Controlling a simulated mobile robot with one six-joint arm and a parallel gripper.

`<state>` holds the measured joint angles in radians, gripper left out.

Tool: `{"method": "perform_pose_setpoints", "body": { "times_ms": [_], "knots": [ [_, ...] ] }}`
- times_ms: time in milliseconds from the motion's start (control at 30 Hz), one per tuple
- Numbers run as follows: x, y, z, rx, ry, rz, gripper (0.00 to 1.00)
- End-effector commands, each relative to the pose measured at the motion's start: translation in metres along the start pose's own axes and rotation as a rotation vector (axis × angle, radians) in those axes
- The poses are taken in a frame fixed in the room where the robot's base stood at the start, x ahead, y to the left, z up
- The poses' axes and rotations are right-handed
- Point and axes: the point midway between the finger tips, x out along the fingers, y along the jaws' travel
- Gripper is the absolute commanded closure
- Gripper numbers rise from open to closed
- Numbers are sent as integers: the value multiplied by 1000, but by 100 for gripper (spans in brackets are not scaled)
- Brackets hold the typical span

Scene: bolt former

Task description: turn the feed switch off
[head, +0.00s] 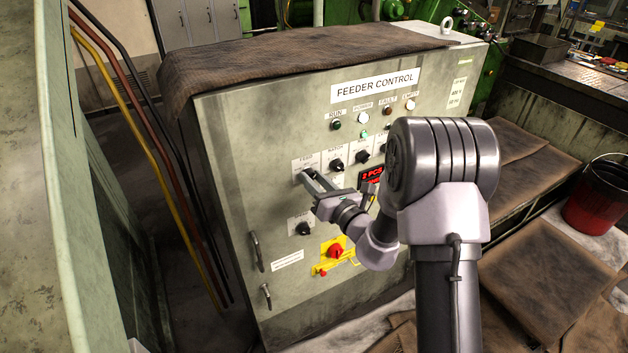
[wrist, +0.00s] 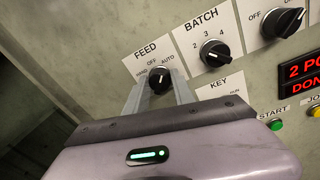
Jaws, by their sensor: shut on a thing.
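The feed switch (wrist: 159,76) is a black rotary knob on a white plate marked FEED, with HAND, OFF and AUTO around it. It sits at the left end of a row of switches on the grey feeder control cabinet (head: 240,150). My gripper (head: 308,176) reaches it from the front right. In the wrist view its two pale fingers stand on either side of the knob, shut on it. I cannot tell for sure which mark the knob points to. In the head view the fingers mostly hide the knob.
The batch switch (wrist: 214,53) is close on the right, with a key plate below it and a red display (wrist: 300,70) further right. Below are another black knob (head: 303,229) and a red rotary switch on yellow (head: 335,251). A door handle (head: 257,252) juts out at lower left.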

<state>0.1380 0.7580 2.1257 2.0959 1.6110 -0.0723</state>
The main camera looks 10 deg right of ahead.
Motion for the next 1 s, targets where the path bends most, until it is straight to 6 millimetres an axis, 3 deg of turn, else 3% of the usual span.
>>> {"method": "perform_pose_setpoints", "body": {
  "times_ms": [700,1000],
  "knots": [
    [0,0,-1,-536,32,-11,100],
    [0,1,0,-685,42,-13,100]
  ]
}}
